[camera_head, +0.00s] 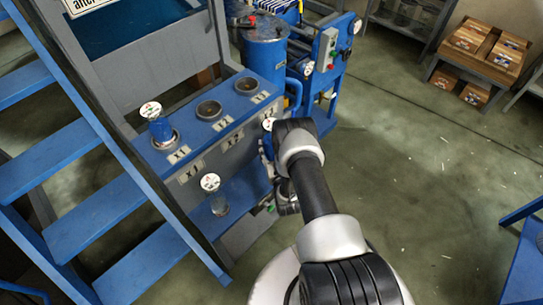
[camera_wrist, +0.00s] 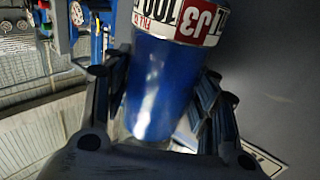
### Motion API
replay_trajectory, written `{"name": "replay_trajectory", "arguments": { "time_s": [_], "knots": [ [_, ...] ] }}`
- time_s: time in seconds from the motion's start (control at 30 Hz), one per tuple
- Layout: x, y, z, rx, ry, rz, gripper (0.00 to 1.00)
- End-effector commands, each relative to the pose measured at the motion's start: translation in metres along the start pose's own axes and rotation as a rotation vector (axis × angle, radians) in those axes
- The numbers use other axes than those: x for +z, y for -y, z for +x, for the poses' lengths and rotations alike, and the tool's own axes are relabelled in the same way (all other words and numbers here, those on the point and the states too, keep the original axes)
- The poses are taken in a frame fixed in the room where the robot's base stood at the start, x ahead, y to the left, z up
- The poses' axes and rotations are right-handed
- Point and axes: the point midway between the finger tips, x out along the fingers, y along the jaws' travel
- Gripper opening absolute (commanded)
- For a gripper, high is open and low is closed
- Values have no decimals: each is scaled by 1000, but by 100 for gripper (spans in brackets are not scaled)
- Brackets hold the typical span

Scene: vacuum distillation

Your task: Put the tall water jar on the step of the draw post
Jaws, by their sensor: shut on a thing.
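My gripper (camera_wrist: 155,78) is shut on a tall jar (camera_wrist: 160,90) with a blue body, a clear end and a white and red label reading J3, upside down in the wrist view. Its fingers lie on both sides of the jar. In the head view the white lid of this jar (camera_head: 268,124) shows beside my wrist, at the right end of a grey and blue post (camera_head: 213,150); my arm hides much of the jar and gripper. The post has round wells on top and a lower blue step (camera_head: 240,192) in front. I cannot tell whether the jar touches the post.
A blue jar (camera_head: 160,128) stands in the left well; the other two wells look empty. A clear jar (camera_head: 215,198) stands on the step's left part. Blue stairs (camera_head: 85,185) rise at left. A blue drum (camera_head: 265,50) stands behind. The floor at right is open.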

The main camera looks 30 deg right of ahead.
Motion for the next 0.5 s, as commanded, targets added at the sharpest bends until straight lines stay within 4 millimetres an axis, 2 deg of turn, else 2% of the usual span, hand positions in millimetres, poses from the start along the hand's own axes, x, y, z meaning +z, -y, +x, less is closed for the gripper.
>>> {"name": "replay_trajectory", "arguments": {
  "time_s": [0.13,0.3,0.5],
  "knots": [
    [12,0,0,0,-4,0,9],
    [38,0,0,0,-3,0,9],
    [41,0,1,0,-5,0,9]
  ]
}}
